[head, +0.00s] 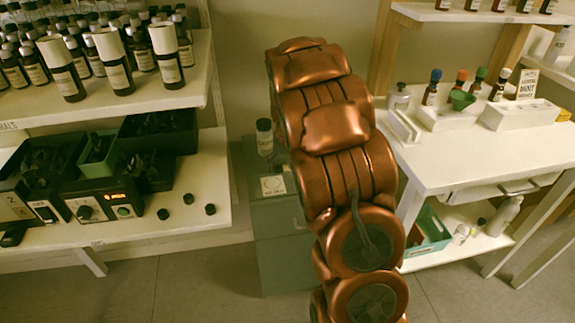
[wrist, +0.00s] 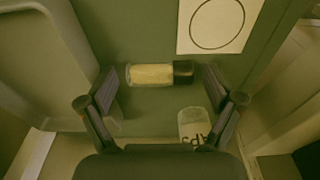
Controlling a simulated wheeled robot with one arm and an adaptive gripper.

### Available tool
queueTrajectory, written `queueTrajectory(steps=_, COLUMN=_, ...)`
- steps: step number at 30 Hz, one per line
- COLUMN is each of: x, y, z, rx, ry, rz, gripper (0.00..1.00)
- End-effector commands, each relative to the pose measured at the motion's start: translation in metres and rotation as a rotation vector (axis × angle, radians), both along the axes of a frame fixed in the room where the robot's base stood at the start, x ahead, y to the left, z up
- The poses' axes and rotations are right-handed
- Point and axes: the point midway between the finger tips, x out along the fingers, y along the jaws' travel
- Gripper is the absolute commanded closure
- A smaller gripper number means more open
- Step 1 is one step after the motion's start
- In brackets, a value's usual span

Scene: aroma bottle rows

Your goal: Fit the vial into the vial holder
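A vial (wrist: 150,75) with a cream body and a dark cap lies on its side on the green cabinet top in the wrist view. My gripper (wrist: 160,87) is open above it, one finger off each end, with a gap visible on both sides. In the head view my arm hides the gripper and the vial. No vial holder can be named for sure. White blocks holding bottles, one at the middle (head: 447,118) and one at the right (head: 520,116), stand on the right table.
A jar marked with letters (wrist: 193,123) stands near the right finger. A white card with a circle (wrist: 213,25) lies on the cabinet top (head: 277,217). A shelf with several bottles (head: 110,105) is at left. The white table (head: 440,170) is at right.

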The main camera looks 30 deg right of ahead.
Motion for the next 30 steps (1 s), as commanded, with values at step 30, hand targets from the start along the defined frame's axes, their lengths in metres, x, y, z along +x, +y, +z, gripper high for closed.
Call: queueTrajectory(steps=30, x=-0.012, y=0.005, z=0.109, rx=-0.001, ry=-0.003, rz=0.001, gripper=0.07)
